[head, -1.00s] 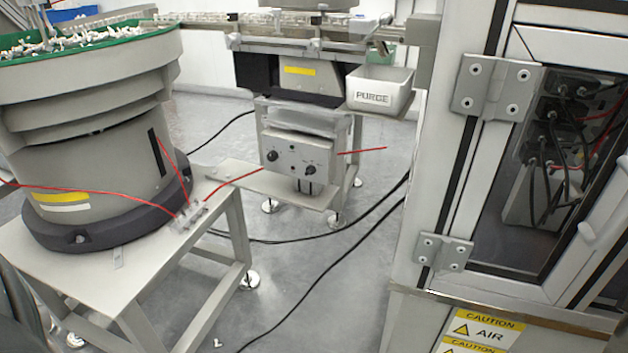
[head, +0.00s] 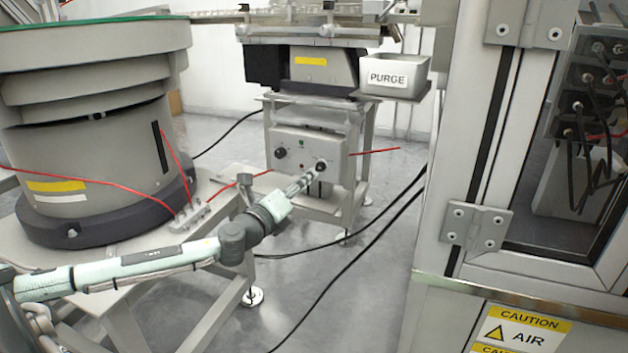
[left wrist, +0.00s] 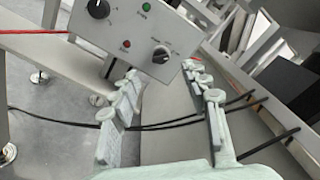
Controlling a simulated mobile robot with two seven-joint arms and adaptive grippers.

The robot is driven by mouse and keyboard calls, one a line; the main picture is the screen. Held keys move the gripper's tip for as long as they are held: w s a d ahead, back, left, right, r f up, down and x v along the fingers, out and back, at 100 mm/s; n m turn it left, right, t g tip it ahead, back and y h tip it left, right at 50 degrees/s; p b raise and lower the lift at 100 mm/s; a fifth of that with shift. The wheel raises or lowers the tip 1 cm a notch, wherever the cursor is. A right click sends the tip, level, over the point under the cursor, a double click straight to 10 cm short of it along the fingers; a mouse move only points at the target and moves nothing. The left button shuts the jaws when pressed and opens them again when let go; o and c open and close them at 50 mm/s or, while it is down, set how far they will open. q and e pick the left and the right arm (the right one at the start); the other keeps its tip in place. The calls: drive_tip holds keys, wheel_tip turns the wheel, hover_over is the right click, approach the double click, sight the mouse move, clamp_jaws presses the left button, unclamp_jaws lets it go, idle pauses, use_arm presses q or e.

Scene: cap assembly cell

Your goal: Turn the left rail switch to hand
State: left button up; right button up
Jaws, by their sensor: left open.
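A grey control box (head: 303,148) under the rail carries two black rotary knobs. The left knob (head: 280,153) also shows in the left wrist view (left wrist: 98,9). The right knob (head: 321,164) also shows in the left wrist view (left wrist: 161,54), with small markings around it too small to read. My left gripper (head: 313,174) reaches the front of the box beside the right knob. In the left wrist view its two fingers (left wrist: 163,76) are spread and empty, with the right knob just beyond and between their tips. My right gripper is not in view.
A red lamp (left wrist: 127,44) and a green lamp (left wrist: 146,6) sit between the knobs. A bowl feeder (head: 80,110) on a table stands at left. A PURGE tray (head: 412,80) hangs above right. Red tubes run near the box. A framed cabinet (head: 465,140) stands at right.

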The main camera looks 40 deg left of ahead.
sight(317, 168)
use_arm(q)
drive_tip(key=shift+w+a, duration=0.15)
drive_tip(key=shift+w, duration=1.15)
drive_tip(key=shift+w+a, duration=0.2)
drive_tip(key=shift+w, duration=1.05)
drive_tip(key=shift+w+a, duration=0.15)
drive_tip(key=shift+w, duration=1.15)
drive_tip(key=shift+c, duration=0.4)
clamp_jaws()
